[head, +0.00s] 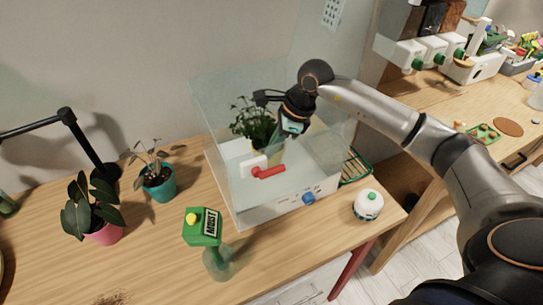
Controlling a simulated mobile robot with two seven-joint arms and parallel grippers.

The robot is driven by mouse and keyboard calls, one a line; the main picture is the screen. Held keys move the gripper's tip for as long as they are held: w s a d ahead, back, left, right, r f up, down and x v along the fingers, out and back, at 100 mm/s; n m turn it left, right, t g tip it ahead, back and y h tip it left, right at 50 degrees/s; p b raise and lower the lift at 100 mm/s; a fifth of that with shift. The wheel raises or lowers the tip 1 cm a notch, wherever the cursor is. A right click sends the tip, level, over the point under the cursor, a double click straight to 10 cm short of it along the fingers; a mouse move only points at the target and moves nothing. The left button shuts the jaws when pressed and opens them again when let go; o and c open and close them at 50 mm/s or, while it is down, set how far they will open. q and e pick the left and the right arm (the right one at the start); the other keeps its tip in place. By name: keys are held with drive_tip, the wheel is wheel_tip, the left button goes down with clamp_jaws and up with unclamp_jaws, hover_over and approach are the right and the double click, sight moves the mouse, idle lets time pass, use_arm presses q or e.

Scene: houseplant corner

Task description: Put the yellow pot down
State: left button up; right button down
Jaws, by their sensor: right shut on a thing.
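The yellow pot (268,153) shows in the head view inside a clear-walled case (225,150) with a white base. It holds a leafy green plant (254,122). My right gripper (282,137) reaches into the case from above and right and is shut on the yellow pot near its rim. The pot looks about upright, partly hidden by the plant and gripper. I cannot tell whether its bottom touches the case floor. A white block (252,167) and a red handle-like part (270,172) show just in front of it. My left gripper is not in view.
A teal pot (160,184), a pink pot (105,232) and a black stand (90,150) are left.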

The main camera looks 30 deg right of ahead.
drive_tip(key=shift+f, duration=1.6)
drive_tip(key=c, duration=1)
unclamp_jaws()
drive_tip(key=shift+f, duration=0.1)
drive_tip(key=shift+p, duration=0.3)
drive_tip(key=shift+d+r, duration=0.1)
drive_tip(key=shift+r, duration=0.25)
drive_tip(key=b+v, duration=0.2)
drive_tip(key=v, duration=0.9)
drive_tip(key=shift+s+r, duration=0.1)
drive_tip(key=shift+r, duration=0.1)
